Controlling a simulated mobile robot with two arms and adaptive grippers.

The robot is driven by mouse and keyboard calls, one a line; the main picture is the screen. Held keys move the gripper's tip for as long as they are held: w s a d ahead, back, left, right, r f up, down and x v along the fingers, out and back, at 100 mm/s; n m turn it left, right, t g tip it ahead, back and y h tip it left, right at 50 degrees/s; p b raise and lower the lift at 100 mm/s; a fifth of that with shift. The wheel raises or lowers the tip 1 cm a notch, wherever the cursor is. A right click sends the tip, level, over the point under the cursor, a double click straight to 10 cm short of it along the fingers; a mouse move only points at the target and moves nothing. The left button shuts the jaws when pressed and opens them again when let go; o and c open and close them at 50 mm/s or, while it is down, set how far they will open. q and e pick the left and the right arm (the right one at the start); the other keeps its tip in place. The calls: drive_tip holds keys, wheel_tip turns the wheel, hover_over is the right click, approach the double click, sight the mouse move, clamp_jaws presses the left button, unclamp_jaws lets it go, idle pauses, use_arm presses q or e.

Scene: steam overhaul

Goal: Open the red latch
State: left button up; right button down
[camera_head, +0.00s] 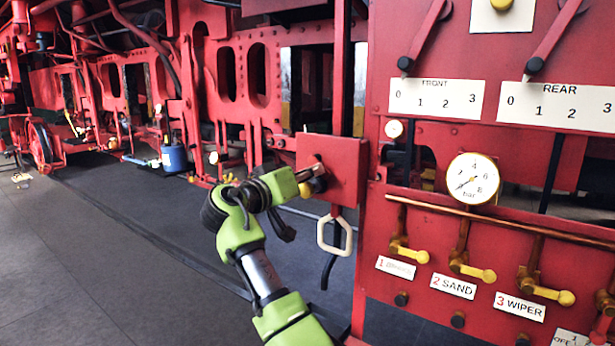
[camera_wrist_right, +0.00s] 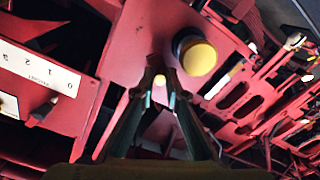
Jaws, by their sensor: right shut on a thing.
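The red latch (camera_head: 345,165) appears as a red box-like block on the red frame, in the middle of the head view. My right gripper (camera_head: 314,170) reaches its left side from below, and its fingers are closed together. Most of the gripped part is hidden by the fingers. A round yellow knob (camera_wrist_right: 198,57) with a dark collar is close beside the fingertips. My left gripper is not in view.
A white loop handle (camera_head: 335,236) hangs below the block. To the right stands a red panel with a gauge (camera_head: 472,178), levers and yellow-ended valve handles (camera_head: 478,271). A blue canister (camera_head: 174,157) stands further left. Dark floor (camera_head: 130,215) lies open at left.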

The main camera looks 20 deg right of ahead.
drive_tip(key=n, duration=0.1)
drive_tip(key=r+n, duration=0.1)
drive_tip(key=n, duration=0.1)
drive_tip(key=n+p, duration=0.1)
drive_tip(key=n, duration=0.1)
drive_tip(key=shift+s+d+r, duration=0.2)
drive_tip(key=shift+s+r, duration=0.05)
drive_tip(key=shift+r, duration=0.15)
drive_tip(key=shift+n, duration=0.3)
drive_tip(key=c, duration=2.2)
unclamp_jaws()
drive_tip(key=shift+o, duration=0.8)
drive_tip(key=shift+w+d+f, duration=0.1)
drive_tip(key=shift+d+f, duration=0.05)
drive_tip(key=shift+f, duration=0.05)
drive_tip(key=v, duration=0.7)
